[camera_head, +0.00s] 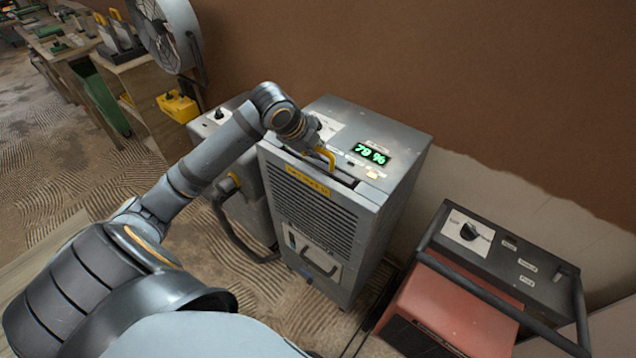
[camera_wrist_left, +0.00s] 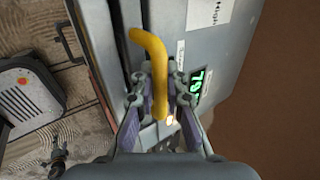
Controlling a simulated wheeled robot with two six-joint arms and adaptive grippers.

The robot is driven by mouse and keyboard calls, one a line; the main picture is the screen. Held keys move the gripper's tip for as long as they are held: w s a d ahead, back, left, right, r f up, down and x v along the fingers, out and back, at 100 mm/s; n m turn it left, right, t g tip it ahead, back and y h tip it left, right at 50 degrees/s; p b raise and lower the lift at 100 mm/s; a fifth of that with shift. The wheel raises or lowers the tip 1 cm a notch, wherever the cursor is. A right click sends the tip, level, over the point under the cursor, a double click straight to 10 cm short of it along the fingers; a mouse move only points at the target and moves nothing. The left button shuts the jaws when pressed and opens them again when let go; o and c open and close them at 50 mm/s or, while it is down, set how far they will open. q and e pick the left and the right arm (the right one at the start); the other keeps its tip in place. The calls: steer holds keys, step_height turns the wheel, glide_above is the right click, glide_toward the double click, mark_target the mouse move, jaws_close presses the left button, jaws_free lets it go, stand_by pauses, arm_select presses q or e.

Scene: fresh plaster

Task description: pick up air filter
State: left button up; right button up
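A grey dehumidifier-like machine (camera_head: 330,215) with a green display reading 79 % stands by the wall. A bent yellow handle (camera_head: 325,156) stands at a dark slot along its top front edge. The handle also shows in the left wrist view (camera_wrist_left: 152,50). I cannot see a filter body; if one is attached, it is hidden inside the machine. My left gripper (camera_head: 316,138) is at the handle, above the machine's top. In the left wrist view its fingers (camera_wrist_left: 160,78) are drawn in on both sides of the handle and look closed on it. My right gripper is out of view.
A red and black machine (camera_head: 450,305) with a tubular frame stands at the right. A fan (camera_head: 168,32) and a wooden bench (camera_head: 130,85) are at the upper left. A yellow box (camera_head: 178,106) is near the bench. The brown wall is close behind the machine.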

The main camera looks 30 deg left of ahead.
arm_select(q)
jaws_close()
stand_by(0.4)
steer(key=shift+r, duration=0.6)
step_height(320, 180, up, 27)
steer(key=p, duration=1.2)
